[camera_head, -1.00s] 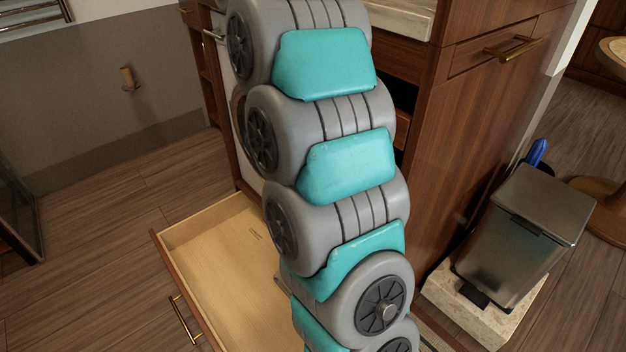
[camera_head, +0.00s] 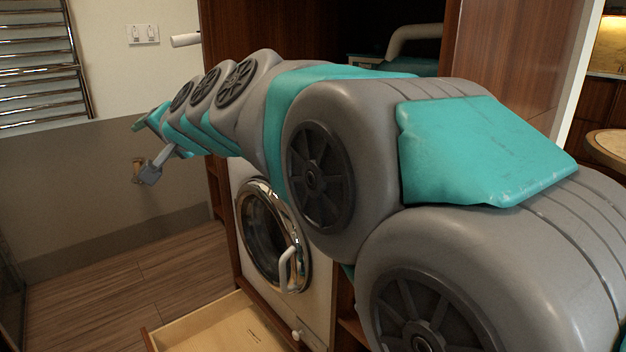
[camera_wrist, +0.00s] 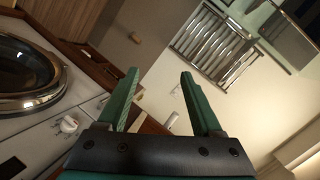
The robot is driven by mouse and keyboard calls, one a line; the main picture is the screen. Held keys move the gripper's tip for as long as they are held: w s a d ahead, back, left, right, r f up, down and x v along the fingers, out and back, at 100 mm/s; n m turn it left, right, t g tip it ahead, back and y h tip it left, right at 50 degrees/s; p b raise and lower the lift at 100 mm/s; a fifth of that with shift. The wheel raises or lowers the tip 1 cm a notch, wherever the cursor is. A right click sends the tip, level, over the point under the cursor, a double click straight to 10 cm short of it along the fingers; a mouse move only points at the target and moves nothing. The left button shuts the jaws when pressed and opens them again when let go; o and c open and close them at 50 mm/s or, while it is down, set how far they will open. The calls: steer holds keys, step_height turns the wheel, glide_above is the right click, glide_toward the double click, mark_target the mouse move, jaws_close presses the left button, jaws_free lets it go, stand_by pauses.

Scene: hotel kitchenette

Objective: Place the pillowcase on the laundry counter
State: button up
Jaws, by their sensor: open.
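I cannot see a pillowcase in either current view. I cannot make out the laundry counter's top; my arm covers much of the cabinet in the head view. My gripper (camera_wrist: 160,74) is open in the wrist view, with two green fingers apart and nothing between them. In the head view the arm's far end reaches up and left, in front of the grey and white wall.
A washing machine (camera_head: 250,238) with a round door stands in the wooden cabinet; its door also shows in the wrist view (camera_wrist: 30,72). An open, empty-looking drawer (camera_head: 215,333) juts out below. A metal towel rail (camera_head: 35,68) hangs on the left wall.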

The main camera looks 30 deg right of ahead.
steer(key=s+f+n+g+h, duration=0.1)
steer(key=s+f+n+g, duration=0.65)
steer(key=s+f, duration=1.35)
steer(key=s+d+f+g+h, duration=0.1)
steer(key=s+d+f+g, duration=0.1)
steer(key=s+f, duration=0.2)
steer(key=s+d+f+g+h, duration=0.1)
steer(key=s+d+f+g, duration=0.2)
steer(key=s, duration=0.5)
steer(key=s+d+f+n+g+h, duration=0.1)
steer(key=s+d+f+g, duration=0.1)
steer(key=s+f, duration=0.3)
steer(key=shift+s+d+g, duration=0.4)
steer(key=shift+s+g, duration=0.05)
steer(key=shift+s, duration=0.65)
